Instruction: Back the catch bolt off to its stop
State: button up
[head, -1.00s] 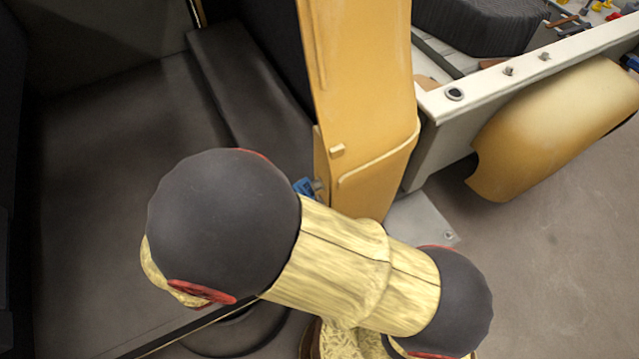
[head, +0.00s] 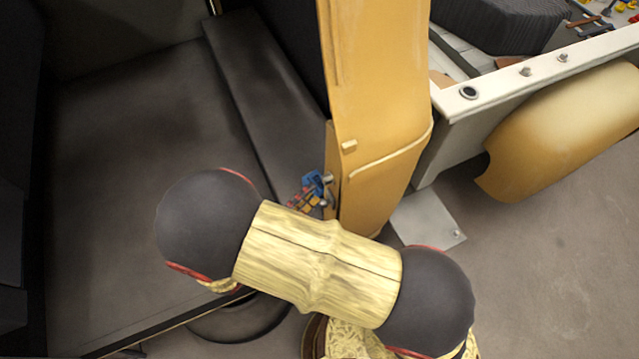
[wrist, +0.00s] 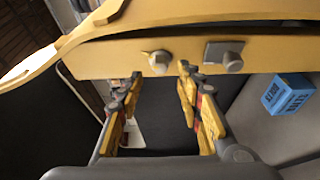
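In the wrist view a yellow panel edge (wrist: 110,60) runs across the top and carries two bolt heads. A round brass-and-grey bolt (wrist: 160,63) lies between my fingertips, with a gap visible on each side. A hex-like bolt (wrist: 232,61) sits at a grey square plate to its right. I cannot tell from markings which is the catch bolt. My gripper (wrist: 160,72) is open, its yellow-padded fingers reaching up to the panel edge. In the head view my gripper (head: 308,195) is small and partly hidden by my arm, beside the yellow panel (head: 378,120).
A blue box with dark lettering (wrist: 289,93) lies right of my gripper on a grey surface. In the head view a pale rail (head: 540,70) and a curved yellow shell (head: 560,130) stand right. A dark seat-like block (head: 265,90) is left of the panel.

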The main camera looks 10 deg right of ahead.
aim_at(323, 182)
jog(key=shift+x, duration=2.4)
jog(key=c, duration=0.4)
grip_shut()
